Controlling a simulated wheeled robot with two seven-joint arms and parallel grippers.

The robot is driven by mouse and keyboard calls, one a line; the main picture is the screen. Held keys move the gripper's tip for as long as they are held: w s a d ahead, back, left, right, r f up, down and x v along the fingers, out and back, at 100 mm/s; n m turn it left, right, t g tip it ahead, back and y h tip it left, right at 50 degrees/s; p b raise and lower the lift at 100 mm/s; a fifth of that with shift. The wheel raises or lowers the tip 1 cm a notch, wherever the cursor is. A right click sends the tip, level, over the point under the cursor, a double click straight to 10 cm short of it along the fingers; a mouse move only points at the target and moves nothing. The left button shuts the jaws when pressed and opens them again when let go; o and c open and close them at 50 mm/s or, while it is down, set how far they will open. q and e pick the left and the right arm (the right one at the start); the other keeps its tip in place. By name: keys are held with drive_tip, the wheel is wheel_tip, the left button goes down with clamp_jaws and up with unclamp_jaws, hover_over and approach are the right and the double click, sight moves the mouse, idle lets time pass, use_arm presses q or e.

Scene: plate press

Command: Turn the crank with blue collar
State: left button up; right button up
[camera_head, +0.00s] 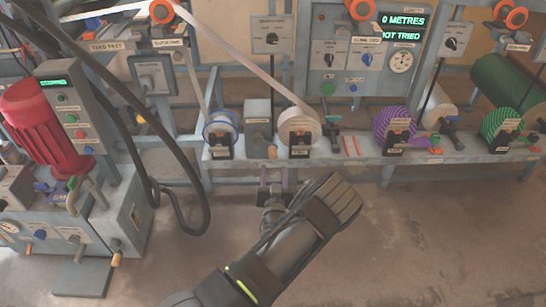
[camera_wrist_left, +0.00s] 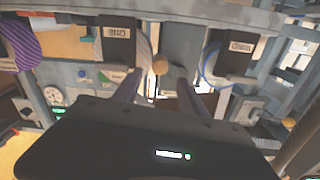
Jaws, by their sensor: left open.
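I cannot single out a crank with a blue collar for certain. A small bent handle (camera_head: 85,195) with blue at its base stands on the left machine. A tan ball knob (camera_head: 272,152) sits at the front of a grey box on the bench; it also shows in the left wrist view (camera_wrist_left: 160,65), beyond and roughly between my fingertips, apparently not touched. My left gripper (camera_head: 275,190) is open and empty, just in front of and below the bench edge. Its two fingers show in the left wrist view (camera_wrist_left: 157,88). My right gripper is not in view.
A blue-rimmed roll (camera_head: 220,125) and a white roll (camera_head: 299,128) flank the grey box. Purple and green striped rolls (camera_head: 501,124) stand further right. A red motor (camera_head: 45,128) and a hanging black hose (camera_head: 205,205) are at left. The floor (camera_head: 440,240) at right is clear.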

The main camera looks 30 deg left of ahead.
sight(273, 157)
use_arm(q)
drive_tip(key=shift+w, duration=0.1)
drive_tip(key=b+x, duration=0.1)
drive_tip(key=x, duration=0.5)
drive_tip(key=shift+w+a+f+b, duration=0.1)
drive_tip(key=shift+w+a+b, duration=0.1)
drive_tip(key=shift+b, duration=0.1)
drive_tip(key=shift+w+a, duration=0.35)
drive_tip(key=shift+w, duration=0.05)
clamp_jaws()
idle(0.9)
